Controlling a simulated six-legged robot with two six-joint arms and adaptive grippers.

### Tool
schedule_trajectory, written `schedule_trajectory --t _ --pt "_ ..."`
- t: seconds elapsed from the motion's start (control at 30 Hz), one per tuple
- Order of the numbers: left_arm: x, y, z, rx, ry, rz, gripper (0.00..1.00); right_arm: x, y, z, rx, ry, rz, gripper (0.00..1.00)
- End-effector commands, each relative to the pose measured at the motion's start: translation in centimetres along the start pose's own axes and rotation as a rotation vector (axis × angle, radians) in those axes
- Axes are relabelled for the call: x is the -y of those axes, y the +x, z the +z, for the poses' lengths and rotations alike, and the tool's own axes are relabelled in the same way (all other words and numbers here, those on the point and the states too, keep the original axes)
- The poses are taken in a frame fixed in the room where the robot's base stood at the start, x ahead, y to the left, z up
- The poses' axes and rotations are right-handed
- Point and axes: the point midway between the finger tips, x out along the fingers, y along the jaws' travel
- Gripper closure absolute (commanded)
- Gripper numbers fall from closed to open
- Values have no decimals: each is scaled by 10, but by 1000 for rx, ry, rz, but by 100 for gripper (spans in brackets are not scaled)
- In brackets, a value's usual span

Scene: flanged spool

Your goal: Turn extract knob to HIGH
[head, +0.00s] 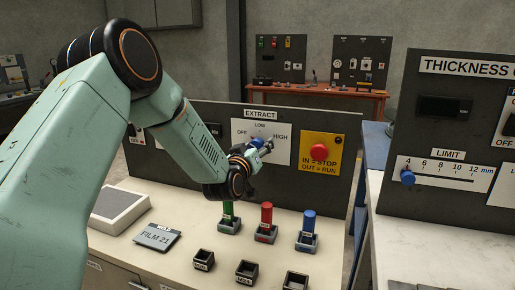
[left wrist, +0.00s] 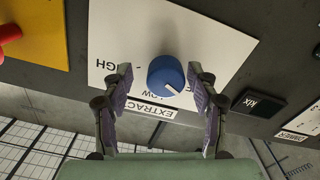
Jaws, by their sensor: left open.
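The blue extract knob (head: 256,142) sits on a white plate (head: 276,152) marked OFF, LOW and HIGH on the dark panel. In the left wrist view, which is upside down, the knob (left wrist: 166,74) lies between my open fingers. Its white mark points down and right, toward the OFF side, where a finger partly hides the label. HIGH is on the left there. My left gripper (left wrist: 164,88) is open, with a finger on either side of the knob and gaps visible. In the head view my left gripper (head: 257,151) partly covers the knob. My right gripper is not in view.
A red stop button (head: 319,152) on a yellow plate is right of the knob. Green, red and blue pegs (head: 308,222) stand in holders on the bench below, with several empty dark cups (head: 246,271) in front. A limit slider panel (head: 445,165) stands at right.

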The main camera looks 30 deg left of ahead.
Motion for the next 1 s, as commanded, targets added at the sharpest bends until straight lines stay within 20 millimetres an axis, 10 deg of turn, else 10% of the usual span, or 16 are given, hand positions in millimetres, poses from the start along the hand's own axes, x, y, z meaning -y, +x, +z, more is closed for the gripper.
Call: schedule_trajectory --t 0.27,1.0 --pt "1 3 0 0 -1 -2 41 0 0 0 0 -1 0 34" --pt "0 3 -1 -2 2 -1 96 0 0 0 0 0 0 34"
